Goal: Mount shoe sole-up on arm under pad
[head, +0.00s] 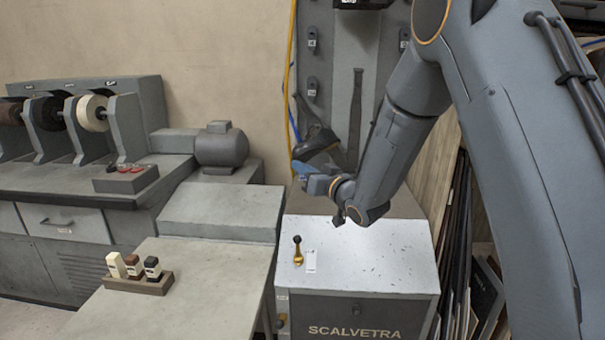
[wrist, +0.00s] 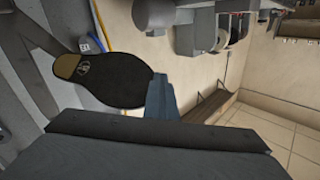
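The dark shoe (head: 318,148) is beside the stitcher's grey column (head: 340,60) in the head view. In the wrist view the shoe's black sole with a tan heel (wrist: 100,80) faces the camera. My gripper (head: 303,172) is at the shoe's near end, its blue fingers close together. In the wrist view the fingers (wrist: 164,98) meet the toe end of the sole and seem shut on it. A dark machine part (head: 308,113) is just above the shoe. Whether the shoe rests on the stitcher's arm is hidden.
Below my gripper is the light top of the SCALVETRA cabinet (head: 375,255), with a brass lever (head: 298,252). A bench with a small wooden rack (head: 138,284) and a motor (head: 221,147) stand left. Yellow and blue hoses run by the column.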

